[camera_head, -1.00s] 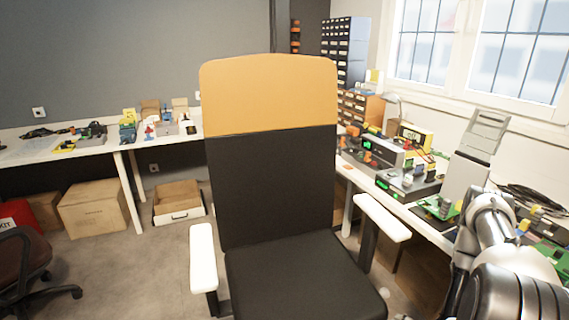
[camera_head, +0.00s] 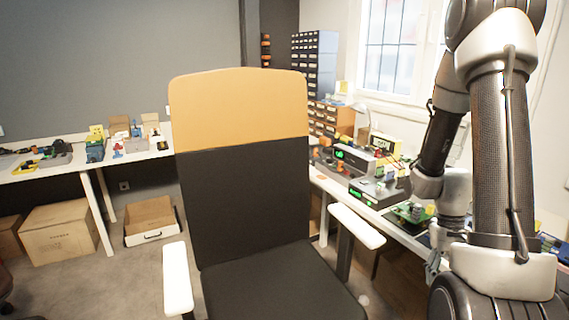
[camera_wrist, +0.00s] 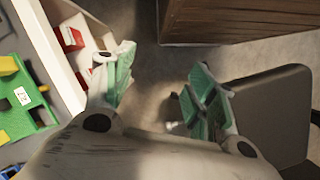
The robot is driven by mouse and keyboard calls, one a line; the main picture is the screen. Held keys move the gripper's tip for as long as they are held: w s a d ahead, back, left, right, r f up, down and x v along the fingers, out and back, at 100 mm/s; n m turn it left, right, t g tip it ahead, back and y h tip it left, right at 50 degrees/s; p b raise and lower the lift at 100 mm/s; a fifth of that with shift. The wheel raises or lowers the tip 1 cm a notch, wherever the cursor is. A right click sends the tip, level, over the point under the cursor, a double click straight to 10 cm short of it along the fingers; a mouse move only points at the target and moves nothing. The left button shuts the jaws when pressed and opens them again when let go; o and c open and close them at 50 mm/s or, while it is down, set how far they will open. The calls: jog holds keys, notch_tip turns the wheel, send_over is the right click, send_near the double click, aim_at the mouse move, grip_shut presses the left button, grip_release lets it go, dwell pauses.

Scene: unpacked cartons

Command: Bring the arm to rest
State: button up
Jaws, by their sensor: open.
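My gripper (camera_wrist: 165,92) shows in the wrist view with its two green-padded fingers wide apart. It is open, and nothing is between the fingers. In the head view my arm stands folded upright at the right, in front of the right-hand bench. The gripper's fingers cannot be made out clearly there.
An office chair (camera_head: 245,200) with an orange headrest stands close in front. The right bench (camera_head: 405,226) carries electronics, and the left bench (camera_head: 50,170) holds small items. Cartons (camera_head: 60,232) lie on the floor. In the wrist view a wooden box (camera_wrist: 235,18) is near the top.

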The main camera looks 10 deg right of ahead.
jog(key=s+a+r+n+t, duration=0.1)
jog(key=a+r+t, duration=0.3)
jog(key=r, duration=1)
jog(key=s+a+r+n+t, duration=0.2)
jog(key=a+r, duration=0.6)
jog(key=r, duration=0.5)
jog(key=shift+s+a+r+n+t, duration=0.15)
jog(key=shift+s+r+n+t, duration=0.25)
jog(key=shift+t, duration=0.8)
